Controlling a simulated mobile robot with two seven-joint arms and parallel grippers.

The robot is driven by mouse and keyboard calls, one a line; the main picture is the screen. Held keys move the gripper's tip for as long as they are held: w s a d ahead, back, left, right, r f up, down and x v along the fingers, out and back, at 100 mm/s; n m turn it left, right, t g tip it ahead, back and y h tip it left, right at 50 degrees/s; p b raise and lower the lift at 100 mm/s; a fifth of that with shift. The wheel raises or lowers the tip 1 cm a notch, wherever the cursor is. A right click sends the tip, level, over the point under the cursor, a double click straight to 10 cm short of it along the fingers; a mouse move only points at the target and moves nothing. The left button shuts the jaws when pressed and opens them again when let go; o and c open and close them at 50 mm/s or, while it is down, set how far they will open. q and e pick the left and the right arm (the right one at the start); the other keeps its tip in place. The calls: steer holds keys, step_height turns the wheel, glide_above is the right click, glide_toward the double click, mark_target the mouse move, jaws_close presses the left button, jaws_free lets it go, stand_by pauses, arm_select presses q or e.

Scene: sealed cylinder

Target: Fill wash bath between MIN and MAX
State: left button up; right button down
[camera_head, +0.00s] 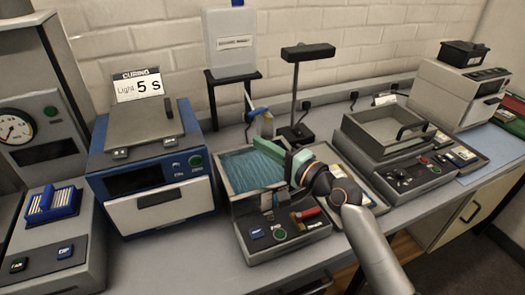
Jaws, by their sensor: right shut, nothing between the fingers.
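The wash bath (229,191) is an open grey tray at the middle of the bench, with teal-blue liquid (250,168) in it. MIN and MAX marks cannot be read at this size. A white supply tank (232,42) with a small label stands on a black stand behind it. A tap with a blue handle (257,112) is at the bath's back edge. My right gripper (284,152) is shut and empty, over the bath's back right side, its green fingers hiding part of the bath and liquid. My left gripper is not in view.
A blue curing unit (150,175) with a "Light 5 s" sign stands left of the bath. A black lamp-like post (300,90) rises behind the bath. The bath's front panel (285,228) carries several buttons.

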steer(key=s, duration=0.3)
steer(key=shift+s+a, duration=0.15)
steer(key=shift+a, duration=0.05)
stand_by(0.4)
